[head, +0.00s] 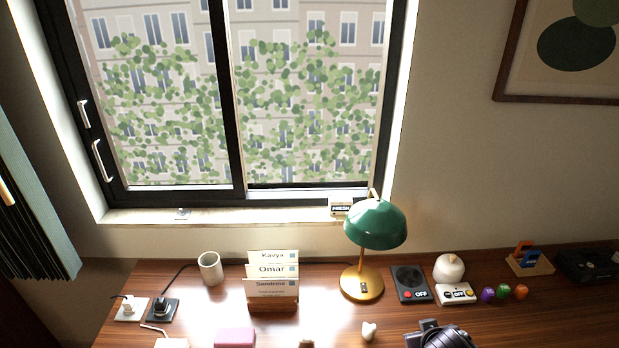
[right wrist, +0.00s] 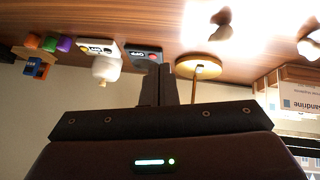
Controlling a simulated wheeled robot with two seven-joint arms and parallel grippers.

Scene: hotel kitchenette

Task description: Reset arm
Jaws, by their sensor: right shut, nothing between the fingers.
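My right gripper (right wrist: 157,85) shows in the right wrist view, its two dark fingers together with nothing between them. The view is upside down, with the desk along the top. The fingertips are in front of the gold lamp base (right wrist: 199,66) and the black OFF device (right wrist: 143,53); I cannot tell how far away. In the head view a dark ridged object (head: 445,336) is cut off at the bottom edge; I cannot tell whether it is part of my right arm. My left gripper is not in view.
The wooden desk (head: 210,318) holds a green lamp (head: 375,224), a card holder (head: 272,303) with name cards, a mug (head: 210,268), a white OFF device (head: 456,293), a white round item (head: 449,268) and several small coloured items (head: 503,291). A window (head: 240,100) is behind.

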